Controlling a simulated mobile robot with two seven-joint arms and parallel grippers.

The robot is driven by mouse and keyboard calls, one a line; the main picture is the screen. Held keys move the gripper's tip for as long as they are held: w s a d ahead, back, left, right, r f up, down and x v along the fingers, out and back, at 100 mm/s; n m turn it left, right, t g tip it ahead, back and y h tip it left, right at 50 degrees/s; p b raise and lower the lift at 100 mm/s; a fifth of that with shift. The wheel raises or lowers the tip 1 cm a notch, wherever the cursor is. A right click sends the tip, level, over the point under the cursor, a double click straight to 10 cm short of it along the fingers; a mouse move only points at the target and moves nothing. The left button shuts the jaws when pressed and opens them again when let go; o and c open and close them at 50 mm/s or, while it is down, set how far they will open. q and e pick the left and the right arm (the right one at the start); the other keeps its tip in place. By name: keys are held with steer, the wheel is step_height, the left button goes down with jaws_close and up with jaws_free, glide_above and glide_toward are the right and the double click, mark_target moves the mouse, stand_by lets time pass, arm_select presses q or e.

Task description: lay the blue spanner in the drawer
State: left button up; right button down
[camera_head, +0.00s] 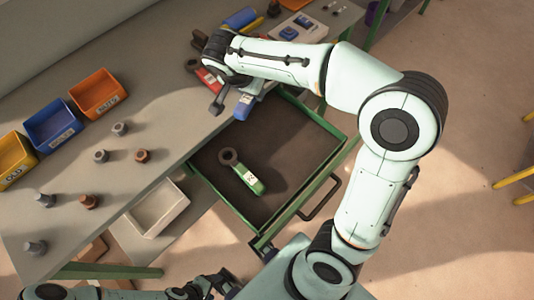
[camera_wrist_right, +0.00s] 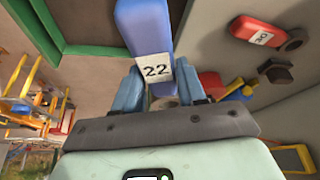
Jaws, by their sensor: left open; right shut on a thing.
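The blue spanner (camera_head: 262,88) is at the table's edge beside the drawer in the head view. My right gripper (camera_wrist_right: 157,88) is shut on its blue handle (camera_wrist_right: 147,32), which bears a label reading 22. In the head view my right wrist and forearm partly cover the spanner, and I cannot tell whether it touches the table. The drawer (camera_head: 318,187) is pulled out, with green walls and a dark floor. A green spanner (camera_head: 248,180) lies in it. My left gripper (camera_head: 222,284) is open and empty, low at the bottom of the head view.
A red spanner (camera_head: 208,79) lies on the table close to my right wrist; it also shows in the wrist view (camera_wrist_right: 257,31). Orange (camera_head: 98,95), blue (camera_head: 53,125) and yellow (camera_head: 14,160) bins line the table's left. Several bolts stand in front. The drawer's right half is bare.

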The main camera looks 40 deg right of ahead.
steer(key=s+d+m+g+b, duration=0.1)
steer(key=s+d+m, duration=0.25)
steer(key=s, duration=0.25)
steer(key=b, duration=0.2)
glide_above(278, 141)
steer(key=a, duration=0.1)
steer(key=shift+m+g, duration=0.25)
steer(key=shift+g, duration=0.15)
step_height(278, 141, down, 15)
steer(key=shift+s+a+f, duration=0.1)
steer(key=shift+a, duration=0.05)
steer(key=shift+f+b, duration=0.45)
steer(key=shift+f, duration=1.85)
steer(key=shift+f+b, duration=0.2)
steer(key=shift+b, duration=0.1)
steer(key=c, duration=0.6)
jaws_free()
steer(key=shift+c, duration=0.2)
steer(key=shift+r, duration=0.1)
